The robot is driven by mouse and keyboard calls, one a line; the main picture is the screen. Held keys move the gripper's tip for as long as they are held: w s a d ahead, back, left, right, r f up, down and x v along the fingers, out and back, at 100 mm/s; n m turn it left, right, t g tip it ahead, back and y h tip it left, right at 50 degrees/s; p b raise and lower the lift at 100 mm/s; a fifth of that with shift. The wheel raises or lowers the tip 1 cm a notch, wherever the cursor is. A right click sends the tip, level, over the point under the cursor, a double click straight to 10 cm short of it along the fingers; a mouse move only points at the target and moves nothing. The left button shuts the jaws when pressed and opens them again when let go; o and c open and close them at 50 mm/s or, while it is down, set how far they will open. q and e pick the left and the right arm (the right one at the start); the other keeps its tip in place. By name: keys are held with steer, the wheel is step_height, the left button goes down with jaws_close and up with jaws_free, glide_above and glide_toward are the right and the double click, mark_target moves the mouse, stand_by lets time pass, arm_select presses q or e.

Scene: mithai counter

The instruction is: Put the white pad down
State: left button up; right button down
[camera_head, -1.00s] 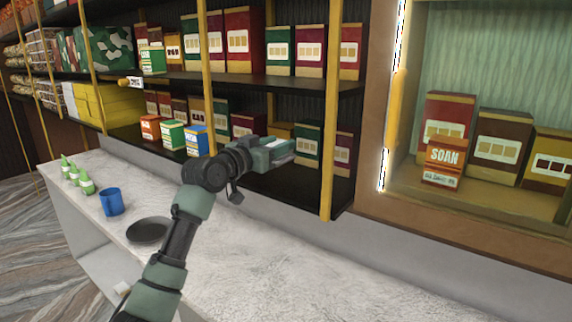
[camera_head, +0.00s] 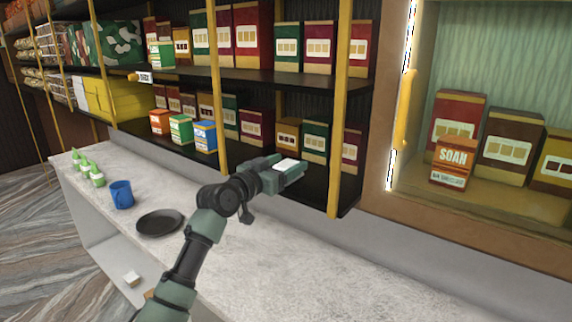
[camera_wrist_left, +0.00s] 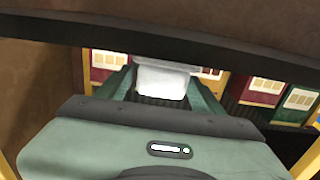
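The white pad (camera_wrist_left: 162,82) is between the two green fingers of my left gripper in the left wrist view. It also shows as a small white patch (camera_head: 287,164) at the gripper's tip in the head view. My left gripper (camera_head: 290,172) is shut on the pad and holds it in front of the lower shelf, above the back of the pale counter (camera_head: 300,260). The fingers hide part of the pad. My right gripper is not in view.
A dark round plate (camera_head: 160,222), a blue mug (camera_head: 121,194) and several green-and-white bottles (camera_head: 88,170) stand on the counter's left part. Its middle and right are clear. Boxed shelves (camera_head: 270,77) with yellow posts (camera_head: 341,110) stand behind. A small white block (camera_head: 132,278) lies below the countertop.

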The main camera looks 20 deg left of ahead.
arm_select(q)
steer(key=shift+r, duration=0.15)
steer(key=shift+s+a, duration=0.15)
steer(key=shift+s, duration=0.05)
steer(key=b+v, duration=0.3)
steer(key=v, duration=0.8)
steer(key=shift+s+b, duration=0.3)
steer(key=shift+s, duration=0.05)
